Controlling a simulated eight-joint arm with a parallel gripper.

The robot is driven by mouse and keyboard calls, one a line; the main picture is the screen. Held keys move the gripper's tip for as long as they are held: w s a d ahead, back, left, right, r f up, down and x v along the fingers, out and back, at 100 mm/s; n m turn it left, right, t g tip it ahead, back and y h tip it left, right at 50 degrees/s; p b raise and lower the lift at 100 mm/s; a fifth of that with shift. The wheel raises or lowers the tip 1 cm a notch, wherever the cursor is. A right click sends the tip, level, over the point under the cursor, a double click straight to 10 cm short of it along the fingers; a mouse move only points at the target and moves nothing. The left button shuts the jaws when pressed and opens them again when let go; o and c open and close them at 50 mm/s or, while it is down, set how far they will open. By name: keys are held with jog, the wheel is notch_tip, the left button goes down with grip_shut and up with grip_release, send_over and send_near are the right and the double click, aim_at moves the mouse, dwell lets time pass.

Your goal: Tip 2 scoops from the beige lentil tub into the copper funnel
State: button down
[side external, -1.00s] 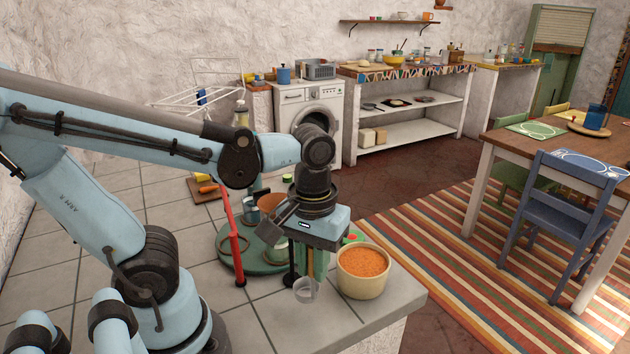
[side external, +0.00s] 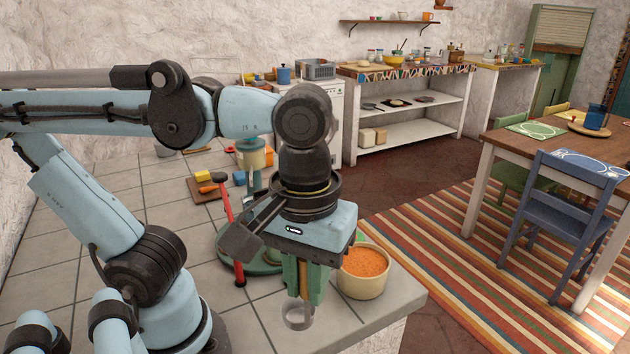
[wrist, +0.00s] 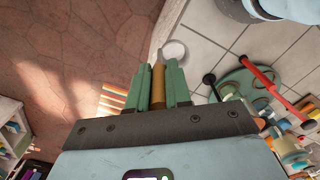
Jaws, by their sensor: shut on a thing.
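My gripper (side external: 304,292) is shut on the brown handle of a clear scoop (side external: 298,315), held upright with the cup low over the near counter. The handle (wrist: 158,86) shows between my green fingers in the wrist view, with the pale cup (wrist: 174,50) beyond them. The cup looks clear; I cannot tell whether any lentils are in it. The beige tub (side external: 362,288), full of orange lentils (side external: 364,262), stands just right of my gripper, partly behind it, near the counter corner. I cannot make out the copper funnel; my wrist and gripper cover the area behind them.
A round green tray (side external: 262,265) lies behind and left of my gripper. A red rod with black ends (side external: 230,225) leans up beside it. A brown board (side external: 208,190) with small food items lies farther back. Bare tiles (side external: 150,205) stretch left; the counter edge is close on the right.

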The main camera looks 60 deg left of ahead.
jog(key=w+a+n, duration=0.3)
jog(key=w+a, duration=0.2)
jog(key=w, duration=0.5)
jog(key=w+a+n, duration=0.3)
jog(key=w+a, duration=0.3)
jog(key=w, duration=0.4)
notch_tip(320, 180, down, 9)
jog(key=shift+s+d, duration=0.1)
jog(key=shift+r, duration=0.1)
dwell(0.5)
notch_tip(320, 180, up, 7)
dwell(0.8)
